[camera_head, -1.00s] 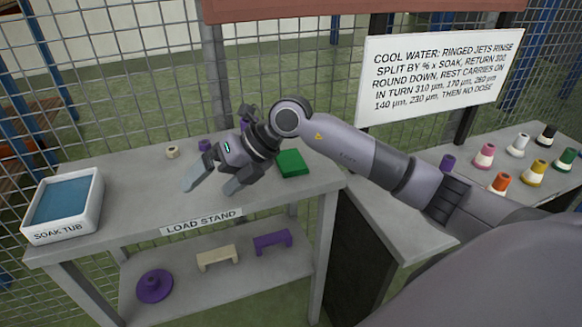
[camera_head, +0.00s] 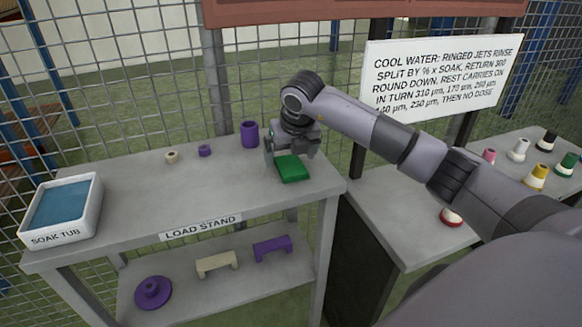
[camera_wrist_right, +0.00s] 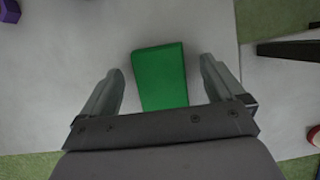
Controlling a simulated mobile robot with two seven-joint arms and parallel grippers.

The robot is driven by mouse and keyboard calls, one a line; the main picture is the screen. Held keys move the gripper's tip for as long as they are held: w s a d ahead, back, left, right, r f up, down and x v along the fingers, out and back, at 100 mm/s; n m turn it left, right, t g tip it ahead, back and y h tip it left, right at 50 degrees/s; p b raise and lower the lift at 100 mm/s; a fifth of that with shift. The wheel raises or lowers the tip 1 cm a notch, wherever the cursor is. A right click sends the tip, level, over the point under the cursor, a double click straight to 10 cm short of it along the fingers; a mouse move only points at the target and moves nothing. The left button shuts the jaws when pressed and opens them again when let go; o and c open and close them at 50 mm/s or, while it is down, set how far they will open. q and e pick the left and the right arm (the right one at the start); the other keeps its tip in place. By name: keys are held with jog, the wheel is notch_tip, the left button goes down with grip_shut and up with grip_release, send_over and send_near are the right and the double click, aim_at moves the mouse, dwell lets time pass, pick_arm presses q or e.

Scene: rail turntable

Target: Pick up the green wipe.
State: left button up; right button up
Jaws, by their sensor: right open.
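The green wipe (camera_head: 292,169) lies flat on the load stand's grey top, near its right end. It also shows in the right wrist view (camera_wrist_right: 160,78), a green block shape between my fingers. My right gripper (camera_head: 289,158) is over the wipe, pointing down. In the right wrist view my right gripper (camera_wrist_right: 164,85) is open, with one finger on each side of the wipe and a gap to both. I cannot tell how far the fingertips are above the stand top. My left gripper is out of view.
A purple cylinder (camera_head: 250,134) stands just behind the gripper. Small purple (camera_head: 205,150) and cream (camera_head: 172,157) rings lie farther left. The soak tub (camera_head: 96,222) is at the left end. Several coloured cones stand on the right table (camera_head: 372,190). Wire mesh runs behind.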

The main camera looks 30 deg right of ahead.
aim_at(289, 162)
jog(key=shift+w+f, duration=0.15)
jog(key=shift+f, duration=0.2)
jog(key=c, duration=1.1)
notch_tip(289, 162, up, 10)
jog(key=shift+r+p, duration=0.1)
jog(key=shift+p, duration=0.2)
